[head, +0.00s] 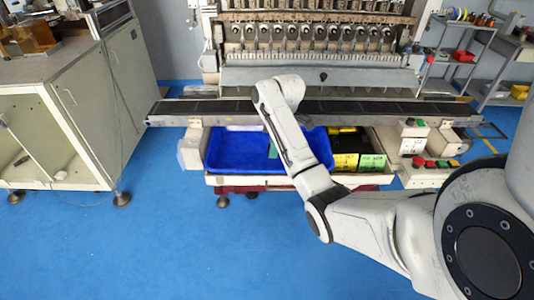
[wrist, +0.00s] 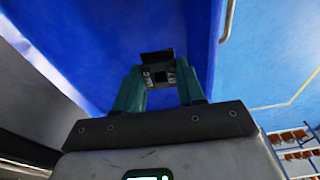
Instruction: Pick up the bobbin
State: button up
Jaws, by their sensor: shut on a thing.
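My gripper (wrist: 158,76) shows in the wrist view with its two teal fingers shut on a small dark object, which I take to be the bobbin (wrist: 156,57). The bobbin has a flat black end, and the fingertips press on its sides. Blue tray surface fills the background behind it. In the head view, my arm reaches down over the blue tray (head: 232,152). A bit of teal from my gripper (head: 273,150) shows beside the arm, over the tray. The bobbin is hidden in the head view; whether it touches the tray I cannot tell.
The tray rests on a shelf under the machine's long dark rail (head: 370,108). Yellow (head: 345,162) and green (head: 372,163) labelled bins stand right of it. A control box with buttons (head: 430,163) is further right. A workbench (head: 70,100) stands left. The front floor is clear.

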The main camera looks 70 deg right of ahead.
jog(key=s+a+r+p, duration=0.1)
jog(key=s+r+p, duration=0.5)
jog(key=s+p, duration=0.3)
jog(key=shift+s+a+r+p, duration=0.25)
jog(key=shift+s+p, duration=0.05)
jog(key=shift+s, duration=0.7)
